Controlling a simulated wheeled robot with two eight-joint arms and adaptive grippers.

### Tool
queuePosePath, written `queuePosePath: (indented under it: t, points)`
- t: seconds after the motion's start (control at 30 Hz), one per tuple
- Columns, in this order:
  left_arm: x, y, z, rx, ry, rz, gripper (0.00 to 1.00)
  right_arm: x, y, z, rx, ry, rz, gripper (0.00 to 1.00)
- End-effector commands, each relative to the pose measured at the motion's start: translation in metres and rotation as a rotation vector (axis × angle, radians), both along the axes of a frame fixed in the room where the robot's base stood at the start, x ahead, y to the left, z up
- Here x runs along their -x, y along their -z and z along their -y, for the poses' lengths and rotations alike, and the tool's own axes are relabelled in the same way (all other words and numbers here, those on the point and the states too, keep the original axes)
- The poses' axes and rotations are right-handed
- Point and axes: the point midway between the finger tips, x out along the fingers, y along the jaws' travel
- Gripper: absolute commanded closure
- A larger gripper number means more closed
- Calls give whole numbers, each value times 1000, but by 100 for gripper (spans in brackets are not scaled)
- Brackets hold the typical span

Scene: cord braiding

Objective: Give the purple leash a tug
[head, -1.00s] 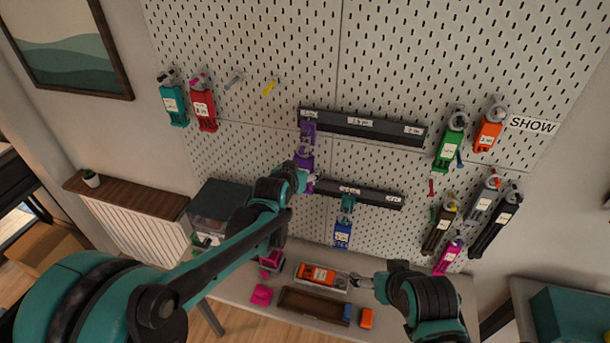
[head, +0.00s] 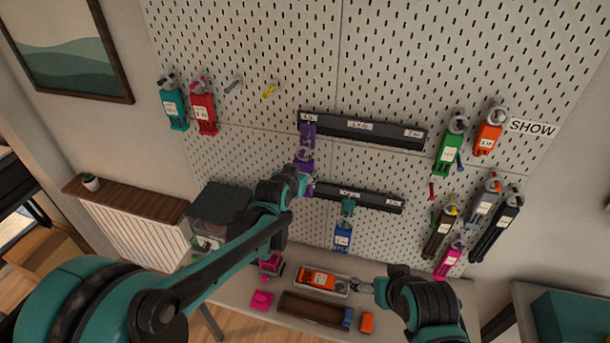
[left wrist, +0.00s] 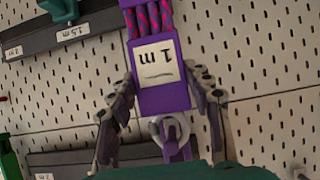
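The purple leash (head: 308,133) hangs on the pegboard at the left end of the upper dark rail. In the left wrist view the purple leash (left wrist: 162,92) shows a white "1 m" label, upside down, with pink-patterned cord above and a grey clip below. My left gripper (head: 303,180) is at the leash's lower part. In the left wrist view its fingers (left wrist: 165,110) stand on either side of the leash, with a visible gap at each side. My right gripper (head: 358,285) is low, beside the tray with an orange leash; its fingers are too small to read.
The upper rail (head: 365,130) and lower rail (head: 375,199) stick out from the pegboard. A blue leash (head: 342,236) hangs below the lower rail. Green, orange and other leashes hang at the right, teal and red at the left. A grey tray (head: 338,292) and brown tray (head: 300,309) are below.

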Motion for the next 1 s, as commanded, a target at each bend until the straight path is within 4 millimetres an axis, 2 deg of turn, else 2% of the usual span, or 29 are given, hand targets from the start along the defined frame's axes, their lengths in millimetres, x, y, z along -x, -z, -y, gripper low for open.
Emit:
queuePosePath:
  t: [0.03,0.07,0.1,0.8,0.83,0.9,0.93,1.0]
  points:
    - [0,0,0,0,0,-1,76,0,0,0,0,0,0,13]
    - [0,0,0,0,0,-1,84,0,0,0,0,0,0,13]
    - [0,0,0,0,0,-1,85,0,0,0,0,0,0,13]
    - [0,1,0,0,0,-1,85,0,0,0,0,0,0,13]
    - [0,1,0,0,0,-1,48,0,0,0,0,0,0,13]
    - [0,1,0,0,0,-1,30,0,0,0,0,0,0,13]
    - [0,1,0,0,0,-1,27,0,0,0,0,0,0,13]
    - [0,1,0,0,0,-1,27,0,0,0,0,0,0,13]
